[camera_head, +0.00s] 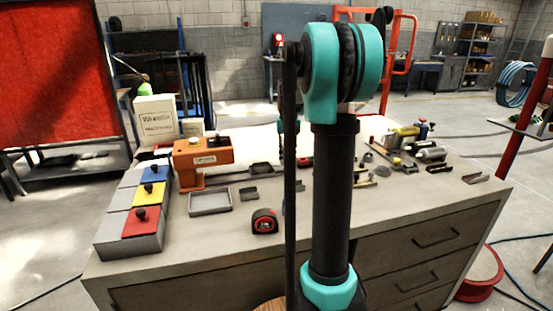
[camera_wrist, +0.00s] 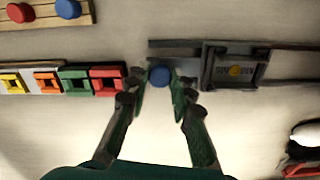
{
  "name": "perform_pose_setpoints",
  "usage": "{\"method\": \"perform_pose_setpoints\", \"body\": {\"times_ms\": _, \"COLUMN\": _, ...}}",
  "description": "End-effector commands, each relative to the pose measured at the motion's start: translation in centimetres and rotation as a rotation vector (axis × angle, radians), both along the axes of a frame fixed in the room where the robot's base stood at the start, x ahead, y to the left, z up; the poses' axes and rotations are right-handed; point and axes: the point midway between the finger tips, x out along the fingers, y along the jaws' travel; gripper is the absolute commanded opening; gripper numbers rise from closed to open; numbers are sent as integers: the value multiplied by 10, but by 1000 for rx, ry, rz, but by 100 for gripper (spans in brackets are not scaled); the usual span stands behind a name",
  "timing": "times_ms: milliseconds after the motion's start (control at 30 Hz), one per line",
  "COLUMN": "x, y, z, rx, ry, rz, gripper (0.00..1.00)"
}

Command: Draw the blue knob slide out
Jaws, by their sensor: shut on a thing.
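The blue knob (camera_wrist: 160,76) is round and sits between the fingertips of my gripper (camera_wrist: 159,92) in the wrist view. My gripper is shut on it, with a green-padded finger on each side. How far the slide stands out of the housing, I cannot tell. In the head view my own arm covers the middle of the bench, and I cannot make out the knob there.
A row of red (camera_wrist: 107,80), green, orange and yellow blocks lies close left of my gripper. A wooden board (camera_wrist: 45,14) bears red and blue knobs. On the bench (camera_head: 228,250) stand an orange device (camera_head: 203,157), a grey tray (camera_head: 210,210) and a tape measure (camera_head: 265,221).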

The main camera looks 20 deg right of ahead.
Motion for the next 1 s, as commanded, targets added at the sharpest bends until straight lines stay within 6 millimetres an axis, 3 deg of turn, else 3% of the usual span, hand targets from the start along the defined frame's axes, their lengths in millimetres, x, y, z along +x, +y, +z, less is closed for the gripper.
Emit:
{"method": "perform_pose_setpoints", "body": {"times_ms": 267, "x": 1, "y": -5, "z": 0, "rx": -7, "ry": -1, "rz": -3, "gripper": 0}}
{"method": "perform_pose_setpoints", "body": {"times_ms": 300, "x": 1, "y": -5, "z": 0, "rx": -7, "ry": -1, "rz": -4, "gripper": 25}}
{"method": "perform_pose_setpoints", "body": {"times_ms": 467, "x": 1, "y": -4, "z": 0, "rx": -7, "ry": -2, "rz": -3, "gripper": 44}}
{"method": "perform_pose_setpoints", "body": {"times_ms": 800, "x": 0, "y": -3, "z": 3, "rx": -4, "ry": -1, "rz": -2, "gripper": 44}}
{"method": "perform_pose_setpoints", "body": {"times_ms": 1000, "x": 0, "y": -3, "z": 28, "rx": -4, "ry": -1, "rz": -2, "gripper": 44}}
